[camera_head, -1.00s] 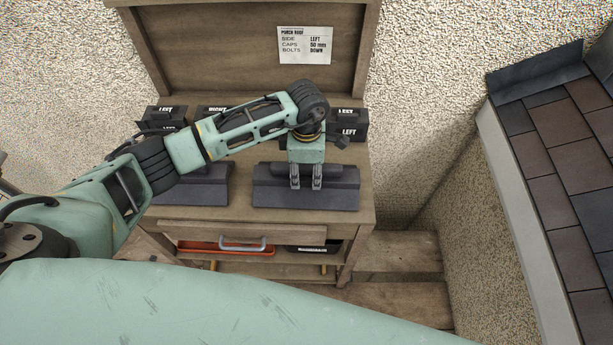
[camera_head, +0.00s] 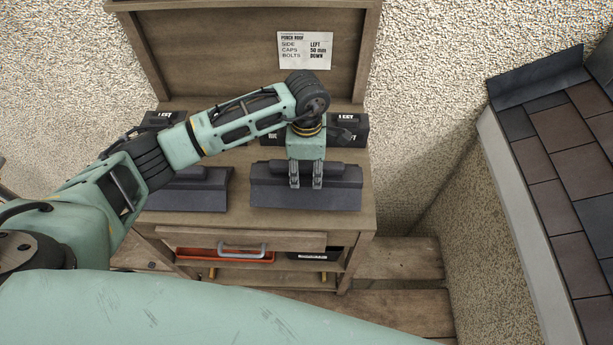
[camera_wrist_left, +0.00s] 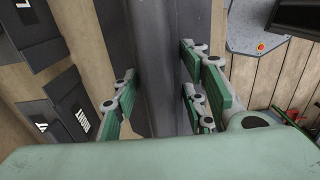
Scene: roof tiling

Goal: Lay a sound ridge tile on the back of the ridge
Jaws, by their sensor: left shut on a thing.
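My left gripper (camera_head: 307,184) points down with its fingers shut on a dark grey ridge tile (camera_head: 340,192), gripping its raised middle. The tile is level, just above the wooden bench top. In the left wrist view the fingers (camera_wrist_left: 160,100) stand on either side of the same tile (camera_wrist_left: 152,50). A second dark ridge tile (camera_head: 190,192) lies on the bench to the left, partly hidden by my arm. I cannot tell from here whether either tile is cracked. My right gripper is not in view.
Dark boxes labelled on their fronts (camera_head: 352,126) stand at the back of the bench (camera_head: 365,210). A note (camera_head: 305,50) on the backboard reads side left, caps 50 mm, bolts down. A tiled roof (camera_head: 560,150) with a dark upper strip (camera_head: 540,75) is at right.

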